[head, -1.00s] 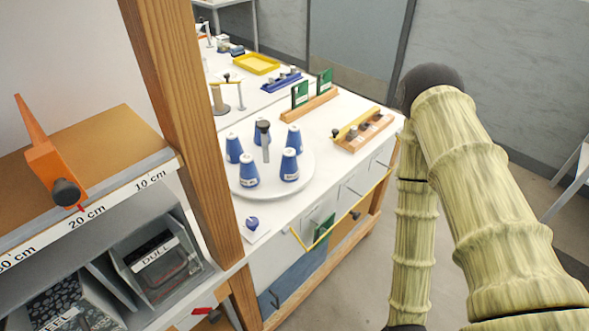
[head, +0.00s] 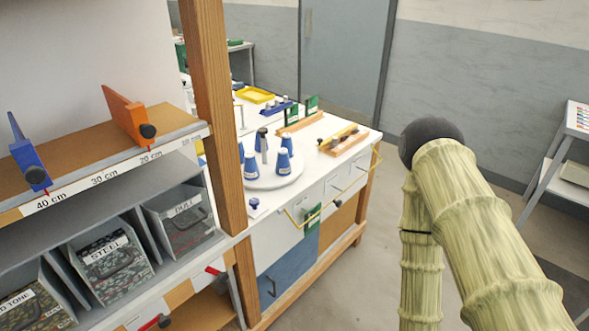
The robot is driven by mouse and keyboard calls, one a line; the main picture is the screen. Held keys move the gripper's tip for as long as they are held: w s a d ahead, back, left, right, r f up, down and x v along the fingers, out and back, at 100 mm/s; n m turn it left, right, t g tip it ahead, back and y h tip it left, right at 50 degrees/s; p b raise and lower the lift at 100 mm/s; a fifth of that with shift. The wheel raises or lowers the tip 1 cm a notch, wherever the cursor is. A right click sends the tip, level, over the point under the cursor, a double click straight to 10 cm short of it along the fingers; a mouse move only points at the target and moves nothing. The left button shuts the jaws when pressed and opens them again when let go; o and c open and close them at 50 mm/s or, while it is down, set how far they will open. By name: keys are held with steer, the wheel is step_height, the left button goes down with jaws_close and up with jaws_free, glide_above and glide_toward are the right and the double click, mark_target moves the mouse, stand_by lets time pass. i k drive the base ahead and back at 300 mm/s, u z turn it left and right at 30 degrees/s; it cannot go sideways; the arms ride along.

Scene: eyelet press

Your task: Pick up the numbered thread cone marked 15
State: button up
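One cone (head: 284,161) stands at the right front and another cone (head: 252,164) at the left front. Others are partly hidden behind them and behind the wooden post. The labels are too small to read, so I cannot tell which cone is marked 15. My arm rises at the right of the head view, apart from the cones. My gripper is not in the picture.
A wooden post (head: 220,110) and a shelf with bins (head: 110,257) stand at the left. Yellow rails (head: 305,222) stick out from the worktop front. A wooden block rack (head: 343,140) is at the right end. Grey floor (head: 350,285) is clear in front.

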mark_target(282, 168)
steer(key=z, duration=1.6)
steer(key=i, duration=0.95)
steer(key=u, duration=2.75)
